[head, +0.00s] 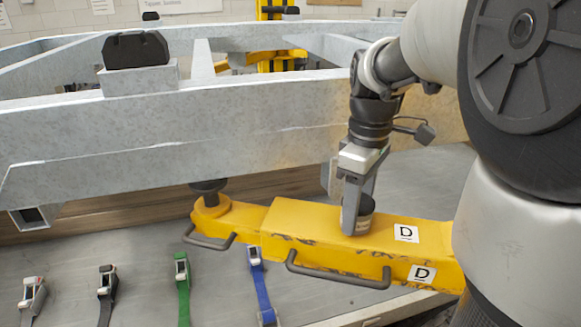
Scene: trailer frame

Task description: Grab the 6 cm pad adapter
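A dark, round adapter (366,213) stands upright on top of the yellow lift arm (310,222) marked D. It is partly hidden by a finger; its height cannot be read. My gripper (358,212) points straight down at it. One grey finger is in front of the adapter's left side, low down near the yellow surface; the other finger is mostly hidden. Whether the fingers press on the adapter or stand apart from it cannot be told.
The galvanized trailer frame (180,140) runs behind and above the lift arm. A round pad (211,205) at the lift arm's left end is under the frame. Several ratchet straps, including a green one (183,290) and a blue one (261,285), lie on the grey surface in front.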

